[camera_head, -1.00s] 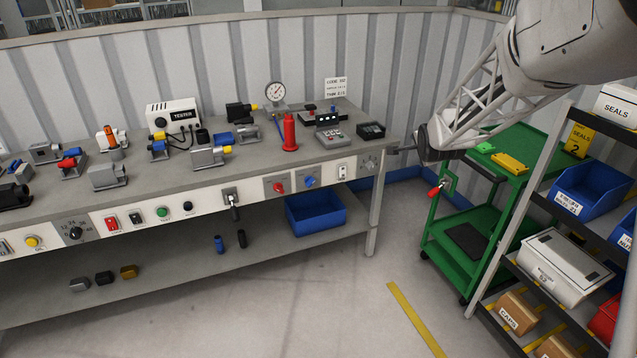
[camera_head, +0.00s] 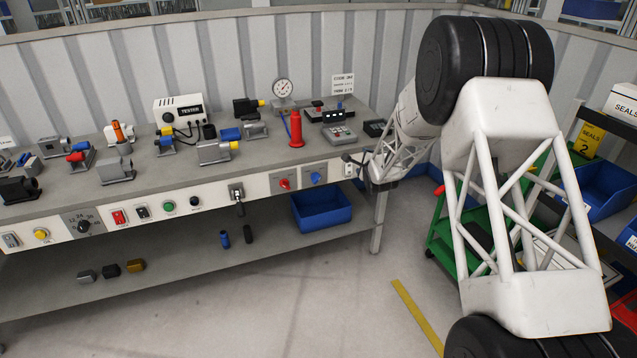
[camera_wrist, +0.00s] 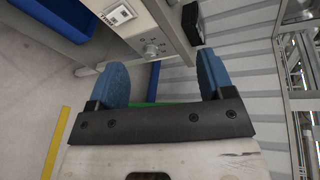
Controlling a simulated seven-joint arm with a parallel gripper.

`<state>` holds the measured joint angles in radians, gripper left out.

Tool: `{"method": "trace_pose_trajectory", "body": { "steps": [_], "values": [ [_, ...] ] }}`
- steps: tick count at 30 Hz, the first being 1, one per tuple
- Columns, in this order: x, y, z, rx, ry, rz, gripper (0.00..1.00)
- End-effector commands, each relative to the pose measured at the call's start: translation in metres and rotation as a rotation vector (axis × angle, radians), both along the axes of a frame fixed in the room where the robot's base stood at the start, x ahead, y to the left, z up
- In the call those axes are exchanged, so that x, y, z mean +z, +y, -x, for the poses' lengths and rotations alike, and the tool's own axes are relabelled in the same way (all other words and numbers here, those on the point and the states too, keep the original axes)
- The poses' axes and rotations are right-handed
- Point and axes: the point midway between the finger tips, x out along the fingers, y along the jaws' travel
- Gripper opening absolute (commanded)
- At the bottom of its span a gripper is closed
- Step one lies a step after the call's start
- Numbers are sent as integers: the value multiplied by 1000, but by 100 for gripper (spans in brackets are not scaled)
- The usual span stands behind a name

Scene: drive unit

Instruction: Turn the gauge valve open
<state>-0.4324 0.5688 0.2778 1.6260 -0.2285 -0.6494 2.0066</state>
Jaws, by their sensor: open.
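The round white gauge (camera_head: 284,90) stands at the back of the bench top. On the bench's front panel are a red handle (camera_head: 285,184) and a blue handle (camera_head: 316,178); I cannot tell which one is the gauge valve. My gripper (camera_head: 348,158) is at the right end of this panel, to the right of the blue handle. In the wrist view my gripper (camera_wrist: 163,70) is open, with two blue fingers apart and nothing between them. Ahead of it the wrist view shows a grey round fitting (camera_wrist: 151,49) and a white switch plate (camera_wrist: 119,14) on the panel.
A red cylinder (camera_head: 296,130) and a grey control box (camera_head: 339,135) stand on the bench above the panel. A blue bin (camera_head: 321,210) sits on the lower shelf. The green cart (camera_head: 440,238) and the shelf rack are at the right, partly behind my arm. Floor in front is clear.

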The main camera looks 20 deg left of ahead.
Motion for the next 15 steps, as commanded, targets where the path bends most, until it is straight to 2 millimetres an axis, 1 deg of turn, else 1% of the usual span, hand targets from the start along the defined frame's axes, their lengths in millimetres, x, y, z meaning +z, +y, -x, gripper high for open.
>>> {"method": "trace_pose_trajectory", "body": {
  "steps": [1, 8, 9, 15],
  "values": [
    [-14, 11, -2, 7, 4, -31, 74],
    [-65, 60, -6, 39, 25, -197, 74],
    [-76, 69, -6, 47, 31, -225, 74],
    [-123, 108, -2, 84, 61, -370, 74]
  ]
}}
